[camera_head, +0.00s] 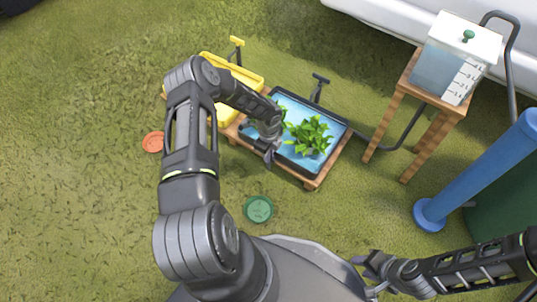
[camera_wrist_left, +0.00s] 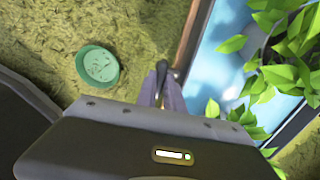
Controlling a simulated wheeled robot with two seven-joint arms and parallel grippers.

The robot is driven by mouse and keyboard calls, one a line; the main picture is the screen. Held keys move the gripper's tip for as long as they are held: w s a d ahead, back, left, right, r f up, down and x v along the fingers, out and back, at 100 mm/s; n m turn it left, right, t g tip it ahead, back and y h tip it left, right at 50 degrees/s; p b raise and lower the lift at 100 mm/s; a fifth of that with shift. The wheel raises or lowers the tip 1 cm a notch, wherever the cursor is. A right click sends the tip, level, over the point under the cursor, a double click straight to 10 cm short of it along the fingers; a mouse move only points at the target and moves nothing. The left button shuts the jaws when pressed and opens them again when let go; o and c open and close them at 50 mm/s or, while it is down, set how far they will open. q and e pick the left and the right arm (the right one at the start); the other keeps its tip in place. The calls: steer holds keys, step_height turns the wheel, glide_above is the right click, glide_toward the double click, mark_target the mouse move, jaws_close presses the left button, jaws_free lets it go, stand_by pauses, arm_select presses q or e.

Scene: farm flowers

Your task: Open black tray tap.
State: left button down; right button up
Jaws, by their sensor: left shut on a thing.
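The black tray (camera_head: 343,143) stands on a low wooden stand, with blue water and leafy green plants in it. Its edge also shows in the left wrist view (camera_wrist_left: 196,52). My left gripper (camera_head: 269,158) is at the tray's near left side. In the left wrist view its fingers (camera_wrist_left: 161,88) are shut on a small dark piece, the black tray tap (camera_wrist_left: 162,68), beside the tray's edge. The fingers hide most of the tap, so its turn cannot be told. My right gripper (camera_head: 369,264) is low at the right, away from the tray; its jaws are too small to read.
A yellow tray (camera_head: 249,77) stands left of the black one. A black upright fitting (camera_head: 319,83) is at the back. A green disc (camera_head: 258,209) and an orange disc (camera_head: 153,142) lie on the grass. A water tank (camera_head: 445,70) stands on a wooden stool at the right.

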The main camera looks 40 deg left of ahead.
arm_select(q)
steer(key=shift+n, duration=0.4)
steer(key=n+b, duration=0.1)
steer(key=n, duration=0.2)
steer(key=n+b, duration=0.1)
steer(key=n, duration=0.3)
steer(key=shift+n, duration=0.4)
steer(key=n, duration=0.4)
steer(key=shift+b, duration=0.35)
steer(key=n, duration=0.5)
steer(key=shift+n, duration=0.3)
steer(key=c, duration=1.5)
jaws_free()
steer(key=shift+o, duration=0.2)
